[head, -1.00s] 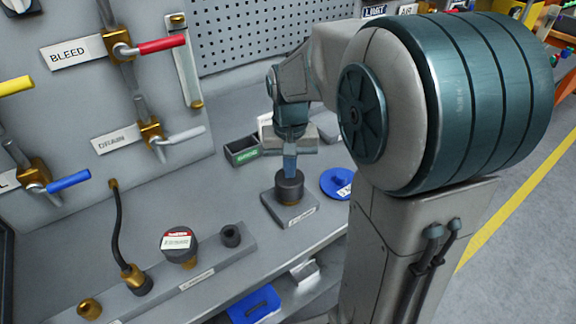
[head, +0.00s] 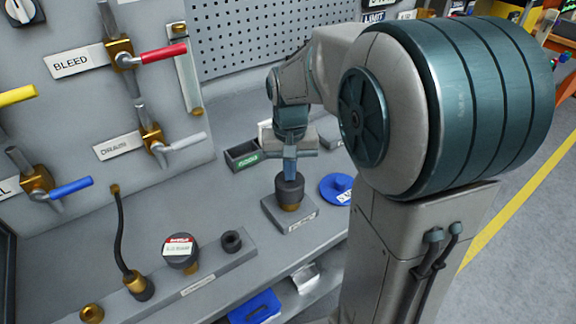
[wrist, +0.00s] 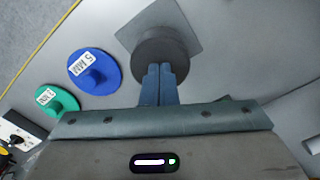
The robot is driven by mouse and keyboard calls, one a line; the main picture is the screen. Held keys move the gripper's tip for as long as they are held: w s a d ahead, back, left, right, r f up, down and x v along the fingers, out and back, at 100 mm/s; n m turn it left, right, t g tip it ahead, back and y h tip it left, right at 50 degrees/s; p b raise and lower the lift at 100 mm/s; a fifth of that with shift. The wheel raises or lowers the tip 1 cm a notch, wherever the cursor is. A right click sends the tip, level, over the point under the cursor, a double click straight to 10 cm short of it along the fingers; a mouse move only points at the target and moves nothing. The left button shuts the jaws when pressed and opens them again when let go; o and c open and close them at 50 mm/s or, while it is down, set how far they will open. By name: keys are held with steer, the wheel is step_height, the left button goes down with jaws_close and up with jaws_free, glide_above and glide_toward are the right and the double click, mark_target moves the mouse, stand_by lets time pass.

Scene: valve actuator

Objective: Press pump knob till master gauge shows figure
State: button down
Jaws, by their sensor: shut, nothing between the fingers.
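The pump knob (head: 290,191) looks like a dark round cap on a brass stem. It stands on a grey square base plate (head: 275,213) on the bench. My gripper (head: 290,175) points straight down over the knob, fingers together, tips at its top. In the wrist view the shut fingers (wrist: 158,70) lie over the dark knob (wrist: 162,48), with nothing between them. Whether the tips press or only touch cannot be told. No master gauge face is readable in these views.
A blue labelled disc (head: 337,188) lies right of the base plate. A small dark bin (head: 242,156) stands behind. A strip (head: 205,281) with several fittings runs along the front left. The valve panel (head: 75,120) with coloured levers rises at left.

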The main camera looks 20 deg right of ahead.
steer(key=shift+r+p, duration=1.4)
steer(key=shift+r, duration=0.55)
steer(key=shift+f, duration=0.25)
steer(key=shift+f+b, duration=1.15)
steer(key=shift+f, duration=0.1)
steer(key=shift+r, duration=0.15)
steer(key=shift+r+p, duration=1.25)
steer(key=shift+r, duration=0.1)
step_height(320, 180, up, 5)
steer(key=p, duration=0.4)
stand_by(0.4)
